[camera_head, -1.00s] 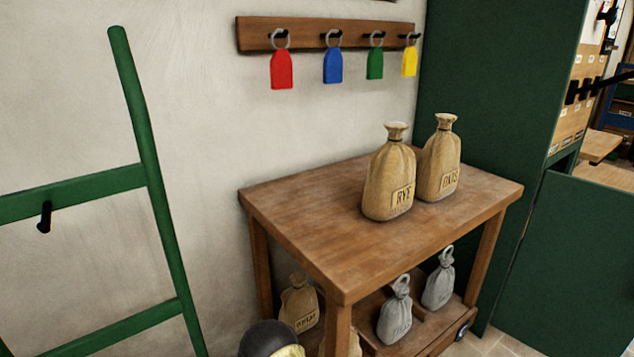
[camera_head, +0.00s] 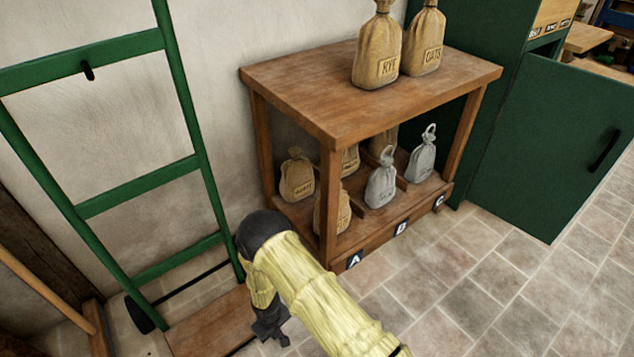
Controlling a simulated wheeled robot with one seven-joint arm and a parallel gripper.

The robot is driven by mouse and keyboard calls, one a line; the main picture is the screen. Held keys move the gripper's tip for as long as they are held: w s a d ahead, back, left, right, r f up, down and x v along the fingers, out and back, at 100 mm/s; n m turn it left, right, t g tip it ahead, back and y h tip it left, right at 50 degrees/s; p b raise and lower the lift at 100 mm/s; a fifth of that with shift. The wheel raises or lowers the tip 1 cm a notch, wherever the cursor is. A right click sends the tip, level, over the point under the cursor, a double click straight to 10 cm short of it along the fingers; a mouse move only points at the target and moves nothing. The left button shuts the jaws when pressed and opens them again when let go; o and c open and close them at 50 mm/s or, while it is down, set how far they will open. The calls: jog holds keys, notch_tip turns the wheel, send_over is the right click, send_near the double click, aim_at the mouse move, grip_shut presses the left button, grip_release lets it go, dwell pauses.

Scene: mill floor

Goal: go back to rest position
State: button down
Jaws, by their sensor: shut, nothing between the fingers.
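My gripper (camera_head: 270,328) hangs at the end of my yellow-sleeved arm, pointing down at the lower middle of the head view. Its dark fingers are shut and empty. It is over the edge of a low brown board and the tiled floor, in front of the wooden table (camera_head: 335,95) and apart from it. No sack is in contact with it. My arm's dark joint hides part of the green ladder-like frame's foot.
A green hand truck (camera_head: 196,165) leans left. A green door (camera_head: 555,140) stands open at right. Tiled floor (camera_head: 480,270) is clear.

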jog(key=w+d+r+m+p, duration=0.1)
jog(key=w+d+r+p, duration=0.2)
jog(key=r, duration=0.7)
jog(key=w+d+r+m+t, duration=0.1)
jog(key=w+d+r+m, duration=0.1)
jog(key=d+r, duration=0.5)
jog(key=w+d+r+m+p, duration=0.1)
jog(key=w+d+r+p, duration=0.15)
jog(key=r, duration=0.95)
jog(key=s+d+r+m+t+p, duration=0.1)
jog(key=s+d+r+m+p, duration=0.1)
jog(key=s+d+r, duration=0.45)
jog(key=s+d+r+m+p, duration=0.2)
jog(key=d+r, duration=0.2)
jog(key=r, duration=0.6)
jog(key=s+d+r+m+t+p, duration=0.15)
jog(key=s+d+r, duration=0.3)
jog(key=r, duration=0.45)
notch_tip(320, 180, up, 38)
jog(key=p, duration=3.7)
jog(key=shift+w+d+f+g+p, duration=0.15)
jog(key=shift+d+f+g+p, duration=0.1)
jog(key=shift+d+g+p, duration=0.2)
